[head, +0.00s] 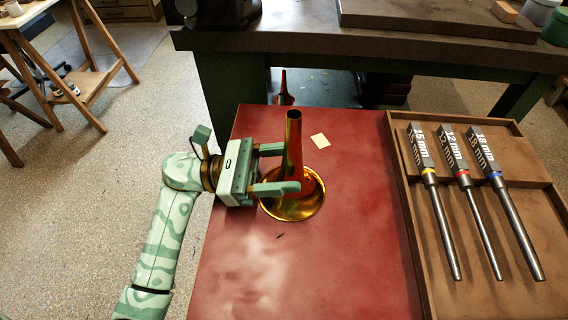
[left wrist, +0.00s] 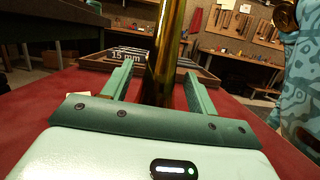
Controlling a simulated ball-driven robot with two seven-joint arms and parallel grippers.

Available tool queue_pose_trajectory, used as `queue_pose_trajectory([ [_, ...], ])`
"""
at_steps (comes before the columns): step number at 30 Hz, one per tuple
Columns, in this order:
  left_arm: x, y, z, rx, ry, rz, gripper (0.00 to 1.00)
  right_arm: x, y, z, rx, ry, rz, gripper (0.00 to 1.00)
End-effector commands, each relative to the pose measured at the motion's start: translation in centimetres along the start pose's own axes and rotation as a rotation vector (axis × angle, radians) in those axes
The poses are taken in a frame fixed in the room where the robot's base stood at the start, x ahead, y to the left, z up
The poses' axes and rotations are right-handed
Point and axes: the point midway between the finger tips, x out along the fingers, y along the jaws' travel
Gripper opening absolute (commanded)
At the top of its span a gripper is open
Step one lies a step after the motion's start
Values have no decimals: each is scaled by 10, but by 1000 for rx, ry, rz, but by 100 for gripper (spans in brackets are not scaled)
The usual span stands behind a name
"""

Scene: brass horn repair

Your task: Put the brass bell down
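The brass bell (head: 293,140) stands upright on the red bench top (head: 250,270), its flared rim down and its narrow tube up. My left gripper (head: 284,168) is at its left side with one finger on either side of the tube. In the left wrist view the tube of the bell (left wrist: 165,55) rises between the two fingers of my left gripper (left wrist: 160,88). The fingers are apart, with a gap showing between the left finger and the tube. My right gripper is in neither view.
A wooden tray (head: 400,200) at the right holds three steel rods labelled 15 mm, 12 mm and 18 mm. A dark workbench (head: 300,40) stands beyond.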

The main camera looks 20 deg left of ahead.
Motion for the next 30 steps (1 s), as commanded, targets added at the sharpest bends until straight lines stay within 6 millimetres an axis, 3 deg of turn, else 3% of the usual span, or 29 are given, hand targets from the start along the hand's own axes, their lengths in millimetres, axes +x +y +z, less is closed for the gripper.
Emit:
queue_pose_trajectory([
  [14,-3,0,1,1,1,-1,58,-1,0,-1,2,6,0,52],
  [16,-10,0,2,2,4,0,58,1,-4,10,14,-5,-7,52],
  [30,-111,2,26,1,4,1,58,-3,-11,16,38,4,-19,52],
])
